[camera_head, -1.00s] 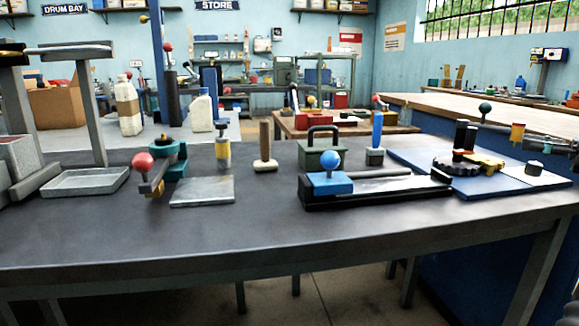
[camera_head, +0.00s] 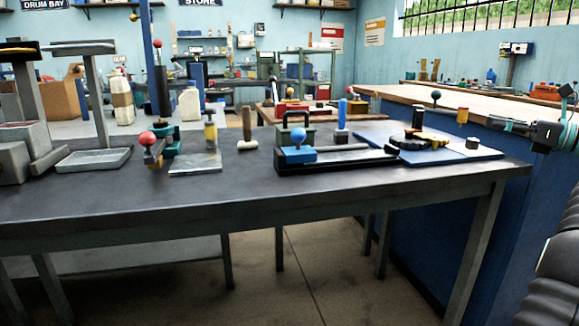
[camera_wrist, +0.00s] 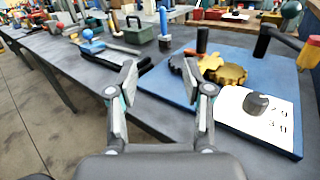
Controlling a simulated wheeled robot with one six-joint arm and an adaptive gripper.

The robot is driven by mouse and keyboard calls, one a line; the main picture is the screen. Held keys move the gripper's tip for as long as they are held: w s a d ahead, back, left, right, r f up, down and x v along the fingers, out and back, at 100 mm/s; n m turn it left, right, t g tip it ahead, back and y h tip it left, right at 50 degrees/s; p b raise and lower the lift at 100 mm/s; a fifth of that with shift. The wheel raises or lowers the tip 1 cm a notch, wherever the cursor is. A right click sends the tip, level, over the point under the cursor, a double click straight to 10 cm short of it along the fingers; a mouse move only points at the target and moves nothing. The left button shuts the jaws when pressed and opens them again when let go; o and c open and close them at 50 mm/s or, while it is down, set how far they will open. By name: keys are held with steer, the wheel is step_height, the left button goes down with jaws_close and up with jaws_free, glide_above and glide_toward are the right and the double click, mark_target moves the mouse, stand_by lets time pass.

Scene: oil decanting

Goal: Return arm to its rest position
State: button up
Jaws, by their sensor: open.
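My gripper (camera_wrist: 167,95) is open and empty in the wrist view, its two fingers spread apart over the front edge of the dark workbench. The blue mat (camera_wrist: 185,68) lies on the bench beyond the fingers, with gold and dark gears (camera_wrist: 228,75) and a white card with a dark knob (camera_wrist: 256,103) on it. In the head view my arm (camera_head: 555,135) shows at the right edge, beyond the right end of the bench; the gripper's fingertips cannot be made out clearly there.
The dark workbench (camera_head: 110,205) carries a blue-handled tool (camera_head: 299,141), a green box (camera_head: 296,133), a wooden-handled tool (camera_head: 247,129), a metal plate (camera_head: 195,163) and a grey tray (camera_head: 93,160). A blue cabinet (camera_head: 450,215) stands at the right. Floor in front is open.

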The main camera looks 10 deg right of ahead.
steer(key=w+a+r+m+t+h, duration=0.2)
steer(key=w+a+r+m+t, duration=0.2)
steer(key=a+r+m, duration=0.15)
steer(key=w+a+r+m+t+h, duration=0.25)
steer(key=w+a+r+m, duration=0.2)
steer(key=r, duration=0.25)
steer(key=a+r+m+t+h, duration=0.1)
steer(key=a+m+h, duration=0.2)
steer(key=m+h, duration=0.35)
steer(key=a+m+t+h, duration=0.1)
steer(key=a+m+h, duration=0.3)
steer(key=m, duration=0.5)
steer(key=s+a+f+m+g+y, duration=0.1)
steer(key=s+a+f+m+g, duration=0.4)
steer(key=s+a+f, duration=0.4)
steer(key=s+a+f+m+g+y, duration=0.1)
steer(key=s+a+f+m+g, duration=0.5)
steer(key=f, duration=1.4)
steer(key=s+a+f+m+g, duration=0.6)
steer(key=s+a+f, duration=0.5)
steer(key=s, duration=0.8)
step_height(320, 180, down, 3)
steer(key=shift+a+f+m+y, duration=0.15)
steer(key=shift+a+m+y, duration=0.25)
steer(key=shift+m, duration=0.15)
